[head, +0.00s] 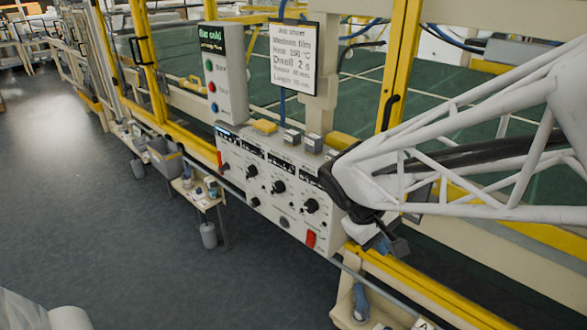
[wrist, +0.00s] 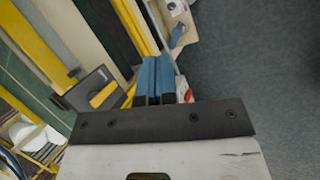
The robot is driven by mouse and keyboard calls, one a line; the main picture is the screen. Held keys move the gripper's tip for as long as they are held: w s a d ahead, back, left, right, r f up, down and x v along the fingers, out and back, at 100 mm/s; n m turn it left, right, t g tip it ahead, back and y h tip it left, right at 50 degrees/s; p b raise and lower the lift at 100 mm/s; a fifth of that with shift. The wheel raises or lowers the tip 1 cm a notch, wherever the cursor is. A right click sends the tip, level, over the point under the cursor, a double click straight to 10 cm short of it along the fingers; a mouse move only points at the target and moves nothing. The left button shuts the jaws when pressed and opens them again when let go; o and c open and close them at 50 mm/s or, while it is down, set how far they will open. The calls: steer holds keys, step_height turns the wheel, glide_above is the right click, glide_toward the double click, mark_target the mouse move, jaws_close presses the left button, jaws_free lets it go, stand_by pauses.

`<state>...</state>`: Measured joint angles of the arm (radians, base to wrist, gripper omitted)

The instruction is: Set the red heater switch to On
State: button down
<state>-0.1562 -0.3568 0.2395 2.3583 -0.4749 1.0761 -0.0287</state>
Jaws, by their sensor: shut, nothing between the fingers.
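A white control panel (head: 262,197) with several black knobs and small displays is mounted on the machine's front rail. A red switch (head: 310,239) sits at its lower right corner. Another red part (head: 219,158) shows at its left end. The labels are too small to read, and I cannot tell the switch's position. My gripper (head: 384,246) is to the right of the panel, apart from the red switch. In the wrist view its blue fingers (wrist: 155,80) are together with nothing between them. A small red and white thing (wrist: 187,92) shows partly behind them.
A sign board (head: 295,56) and a button box (head: 225,75) stand above the panel. Yellow posts (head: 398,65) and rails frame the machine. A small side table (head: 200,193) stands left of the panel. The floor in front (head: 130,230) is clear.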

mark_target(308, 245)
steer(key=w+a+f+n+t+h, duration=0.2)
steer(key=w+a+f+n+h, duration=0.25)
steer(key=w+f, duration=0.35)
steer(key=w+a+f+n+t+h, duration=0.1)
steer(key=w+a+f+n+h, duration=0.2)
steer(key=w+f+n, duration=0.4)
steer(key=w+a+f+n+t, duration=0.3)
steer(key=a+f, duration=0.4)
steer(key=f, duration=0.3)
steer(key=w+a+f+n+t, duration=0.4)
steer(key=a+f+n+t, duration=0.2)
steer(key=f, duration=0.4)
steer(key=shift+a+f+n+y, duration=0.2)
steer(key=shift+a+n+y, duration=0.15)
steer(key=shift+a+n, duration=0.5)
steer(key=shift+a, duration=0.1)
steer(key=shift+r+x, duration=0.15)
steer(key=shift+x, duration=3.35)
steer(key=shift+r+x, duration=0.1)
steer(key=shift+x, duration=3.4)
steer(key=shift+w+a, duration=0.1)
steer(key=shift+w, duration=0.05)
steer(key=shift+t, duration=0.3)
